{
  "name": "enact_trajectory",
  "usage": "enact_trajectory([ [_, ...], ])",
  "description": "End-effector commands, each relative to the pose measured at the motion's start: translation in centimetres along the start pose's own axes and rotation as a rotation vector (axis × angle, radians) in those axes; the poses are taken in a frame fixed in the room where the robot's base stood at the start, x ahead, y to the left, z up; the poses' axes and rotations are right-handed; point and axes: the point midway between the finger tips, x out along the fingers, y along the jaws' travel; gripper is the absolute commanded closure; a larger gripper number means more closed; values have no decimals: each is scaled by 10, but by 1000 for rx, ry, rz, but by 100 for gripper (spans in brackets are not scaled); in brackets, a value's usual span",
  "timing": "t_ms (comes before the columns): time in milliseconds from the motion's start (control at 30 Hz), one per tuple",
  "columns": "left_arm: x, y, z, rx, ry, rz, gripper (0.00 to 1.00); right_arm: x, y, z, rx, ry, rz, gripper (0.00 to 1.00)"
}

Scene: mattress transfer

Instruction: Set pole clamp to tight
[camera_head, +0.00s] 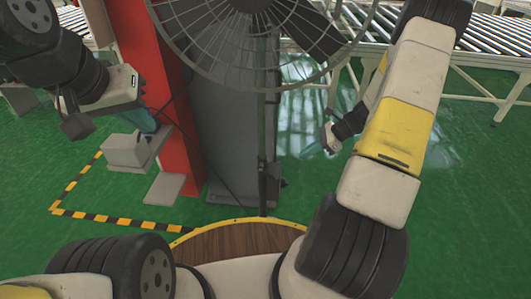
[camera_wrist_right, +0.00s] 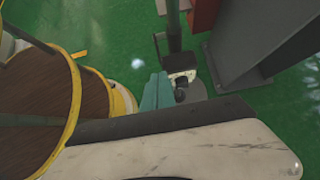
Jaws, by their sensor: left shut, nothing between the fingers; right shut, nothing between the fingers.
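A dark upright pole (camera_head: 261,125) stands in the middle of the head view, below a caged fan (camera_head: 245,30). A small dark clamp (camera_head: 271,170) with a knob sits low on the pole; its setting cannot be told. My right gripper (camera_head: 312,150) is shut and empty, right of the pole and apart from it. In the right wrist view its teal fingers (camera_wrist_right: 157,92) are shut in front of a pole (camera_wrist_right: 173,25) with a dark fitting; contact cannot be told. My left gripper (camera_head: 146,119) is shut and empty at the left, away from the pole.
A red column (camera_head: 150,60) and a grey column (camera_head: 228,120) stand behind and left of the pole. A grey box-like object (camera_head: 130,150) stands at the left. Roller conveyors (camera_head: 490,35) run across the back. Green floor is clear at the right.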

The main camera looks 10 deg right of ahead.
Motion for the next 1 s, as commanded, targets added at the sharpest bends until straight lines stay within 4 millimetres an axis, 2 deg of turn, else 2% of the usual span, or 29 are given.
enact_trajectory([
  [167, 0, 0, 0, 0, 0, 0, 100, 1, 0, 0, -2, 0, 1, 100],
  [333, 0, 0, 0, 0, 0, 0, 100, 15, 1, 0, -3, 0, 4, 100],
  [800, 0, 0, 0, 0, 0, 0, 100, 110, 1, 0, -2, -1, 4, 100],
  [1000, 0, 0, 0, 0, 0, 0, 100, 133, 0, 1, -4, 0, 2, 100],
])
